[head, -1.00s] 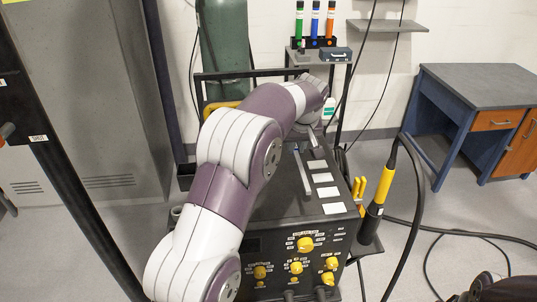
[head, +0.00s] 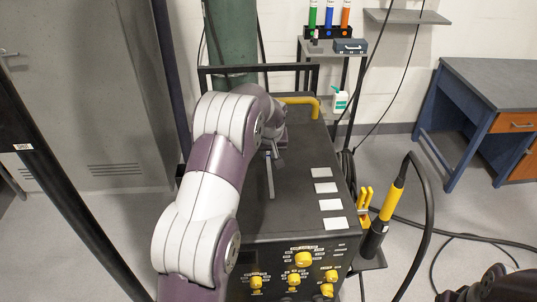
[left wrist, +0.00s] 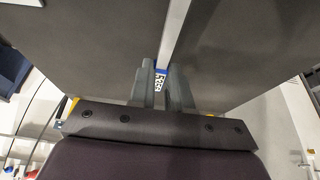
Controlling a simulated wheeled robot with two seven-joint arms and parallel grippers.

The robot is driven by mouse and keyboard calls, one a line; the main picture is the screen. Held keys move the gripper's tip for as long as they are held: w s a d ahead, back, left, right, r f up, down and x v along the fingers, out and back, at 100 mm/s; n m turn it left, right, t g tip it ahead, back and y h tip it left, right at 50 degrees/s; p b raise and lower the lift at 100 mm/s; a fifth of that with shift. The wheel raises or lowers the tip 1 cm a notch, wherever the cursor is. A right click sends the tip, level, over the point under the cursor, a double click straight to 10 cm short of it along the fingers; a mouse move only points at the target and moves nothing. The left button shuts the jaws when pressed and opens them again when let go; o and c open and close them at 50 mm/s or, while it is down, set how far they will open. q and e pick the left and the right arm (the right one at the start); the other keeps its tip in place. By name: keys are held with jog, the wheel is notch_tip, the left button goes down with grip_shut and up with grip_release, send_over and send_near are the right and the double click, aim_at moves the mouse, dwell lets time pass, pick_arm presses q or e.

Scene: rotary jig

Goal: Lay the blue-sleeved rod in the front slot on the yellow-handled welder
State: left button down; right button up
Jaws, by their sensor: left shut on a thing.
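The welder (head: 295,200) is a dark box with yellow knobs on its front and a bent yellow handle (head: 302,101) at the back of its top. My left gripper (head: 275,150) is over the left part of the welder's top, partly hidden by my arm. In the left wrist view its fingers (left wrist: 163,88) are shut on the rod's blue sleeve (left wrist: 161,78), which has white marks. The rod's bare grey length (head: 269,178) points toward the welder's front; whether it touches the top I cannot tell. I cannot make out the front slot.
White plates (head: 325,188) lie along the welder's right top edge. A yellow torch (head: 390,203) and its cable stand at the right side. A cart with coloured tubes (head: 329,14) and a green cylinder (head: 230,45) are behind. A blue desk (head: 480,110) is at right.

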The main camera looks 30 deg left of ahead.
pick_arm(q)
jog(key=shift+s+f, duration=0.1)
jog(key=shift+f, duration=0.85)
jog(key=shift+f, duration=0.1)
jog(key=c, duration=1.1)
grip_release()
